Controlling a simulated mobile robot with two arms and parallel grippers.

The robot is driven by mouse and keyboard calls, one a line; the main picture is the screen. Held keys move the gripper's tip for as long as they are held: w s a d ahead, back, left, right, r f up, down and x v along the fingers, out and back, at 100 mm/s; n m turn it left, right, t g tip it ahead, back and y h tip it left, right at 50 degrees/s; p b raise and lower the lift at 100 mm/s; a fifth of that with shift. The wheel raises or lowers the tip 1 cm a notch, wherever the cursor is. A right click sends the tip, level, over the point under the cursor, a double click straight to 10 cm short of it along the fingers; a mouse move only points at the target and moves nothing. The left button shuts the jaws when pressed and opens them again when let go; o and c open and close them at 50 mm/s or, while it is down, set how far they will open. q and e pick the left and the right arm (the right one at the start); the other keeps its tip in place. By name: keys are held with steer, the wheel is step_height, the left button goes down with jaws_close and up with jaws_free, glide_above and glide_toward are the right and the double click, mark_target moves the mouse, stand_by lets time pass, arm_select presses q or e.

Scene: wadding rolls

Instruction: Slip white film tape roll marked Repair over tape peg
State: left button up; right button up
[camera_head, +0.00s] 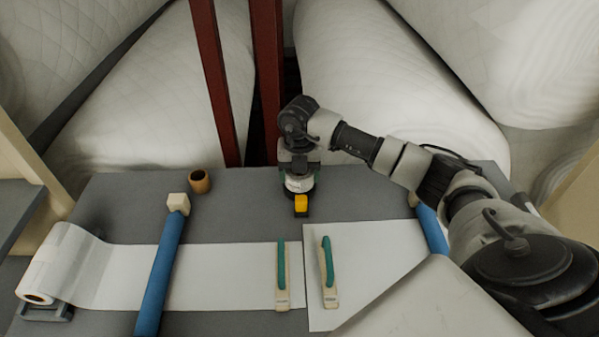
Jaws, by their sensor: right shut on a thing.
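My right gripper (299,170) points down at the back middle of the grey table and is shut on a small white roll (298,184). Dark marks show on the roll's side, too small to read. Right below the roll, overlapping it in the picture, is a black piece with a yellow block (301,203) at its front. I cannot make out a peg there; the gripper and roll hide what is under them. I cannot tell whether the roll touches the black piece. My left gripper is not in view.
A brown ring-shaped roll (199,182) stands at the table's back left. A large white roll (55,265) lies at the left, its sheet spread rightward. Blue bars (163,265) cross the table. Two green-handled tools (282,270) lie at the front middle. Big quilted rolls (400,90) stand behind.

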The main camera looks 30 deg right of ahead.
steer(key=shift+f+b, duration=0.45)
steer(key=shift+f, duration=0.15)
steer(key=o, duration=0.6)
steer(key=shift+o, duration=0.2)
steer(key=shift+r, duration=0.1)
steer(key=shift+r+p, duration=3.95)
steer(key=shift+r, duration=1.5)
steer(key=shift+f, duration=0.1)
